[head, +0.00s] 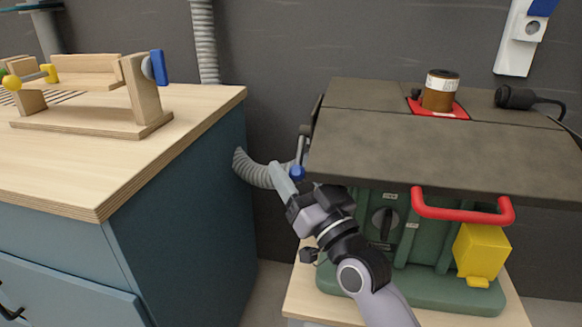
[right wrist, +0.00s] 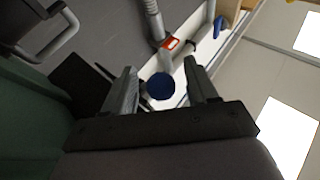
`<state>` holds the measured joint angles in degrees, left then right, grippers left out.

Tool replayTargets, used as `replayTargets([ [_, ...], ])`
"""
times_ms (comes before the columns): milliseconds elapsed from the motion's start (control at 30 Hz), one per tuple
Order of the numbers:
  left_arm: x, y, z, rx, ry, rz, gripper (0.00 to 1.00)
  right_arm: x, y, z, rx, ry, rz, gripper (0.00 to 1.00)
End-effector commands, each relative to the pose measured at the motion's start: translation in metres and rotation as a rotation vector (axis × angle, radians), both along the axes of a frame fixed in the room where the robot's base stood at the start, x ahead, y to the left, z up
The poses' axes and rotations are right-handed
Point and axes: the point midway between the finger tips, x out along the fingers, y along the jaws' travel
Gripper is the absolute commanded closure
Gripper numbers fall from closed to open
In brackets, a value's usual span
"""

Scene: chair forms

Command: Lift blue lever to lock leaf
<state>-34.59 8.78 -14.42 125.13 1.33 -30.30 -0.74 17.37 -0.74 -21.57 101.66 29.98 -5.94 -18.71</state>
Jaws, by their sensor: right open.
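The blue lever's round knob (head: 297,173) is at the left side of the green machine, just below the left edge of the grey leaf (head: 430,155). The leaf lies roughly level, out over the front of the machine. My right gripper (head: 284,172) is open at the knob. In the right wrist view the knob (right wrist: 160,87) shows between the two fingers of the gripper (right wrist: 160,70), with gaps on both sides. Contact is not visible. The lever's shaft is mostly hidden. My left gripper is out of view.
A red handle (head: 462,213) and yellow block (head: 481,252) are on the machine's front. A brown jar (head: 440,91) stands in a red holder on top. A wooden-topped cabinet (head: 190,110) with a wooden fixture (head: 95,125) stands left, across a narrow gap with a grey hose (head: 255,170).

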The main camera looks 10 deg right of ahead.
Motion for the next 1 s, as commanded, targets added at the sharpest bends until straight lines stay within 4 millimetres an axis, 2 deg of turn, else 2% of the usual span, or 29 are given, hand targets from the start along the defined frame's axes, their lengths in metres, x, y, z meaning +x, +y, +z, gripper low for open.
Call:
replayTargets([
  [200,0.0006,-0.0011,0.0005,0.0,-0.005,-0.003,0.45,0.0132,0.0065,0.0058,0.001,0.0,0.0,0.42],
  [500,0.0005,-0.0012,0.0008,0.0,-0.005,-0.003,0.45,0.0143,0.007,0.0063,0.0,0.001,0.0,0.42],
  [667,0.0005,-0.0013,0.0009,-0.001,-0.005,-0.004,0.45,0.0142,0.0071,0.0061,0.0,0.001,0.0,0.94],
  [700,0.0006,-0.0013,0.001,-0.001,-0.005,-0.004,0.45,0.0142,0.0071,0.0061,0.0,0.001,0.0,1.0],
  [1000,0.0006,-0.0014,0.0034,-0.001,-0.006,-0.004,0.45,0.0136,0.0074,0.0081,0.0,0.001,0.0,1.0],
])
